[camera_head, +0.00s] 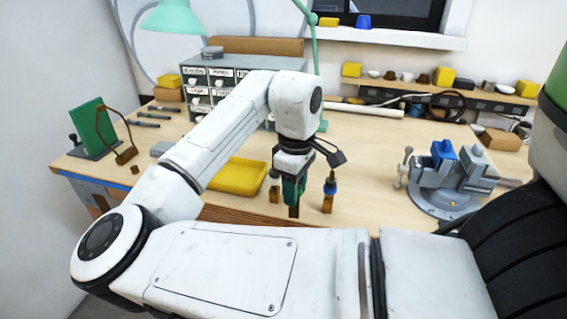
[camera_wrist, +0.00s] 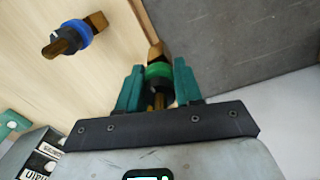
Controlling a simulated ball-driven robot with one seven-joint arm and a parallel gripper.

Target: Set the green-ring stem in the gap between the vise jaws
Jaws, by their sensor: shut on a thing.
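My gripper (camera_wrist: 158,82) is shut on the green-ring stem (camera_wrist: 158,70), a brass-brown piece with a green band, held between the teal fingers. In the head view my gripper (camera_head: 293,188) hangs near the table's front edge, and the stem's brown end (camera_head: 294,211) shows below the fingers. The grey vise (camera_head: 436,202) with blue on its jaw (camera_head: 443,153) stands on the table to the right, well apart from my gripper. The gap between its jaws is hard to make out.
A blue-ring stem (camera_head: 329,190) stands just right of my gripper; it also shows in the wrist view (camera_wrist: 74,38). Another brown stem (camera_head: 274,188) stands close on the left. A yellow tray (camera_head: 238,177) lies further left. Table between stems and vise looks clear.

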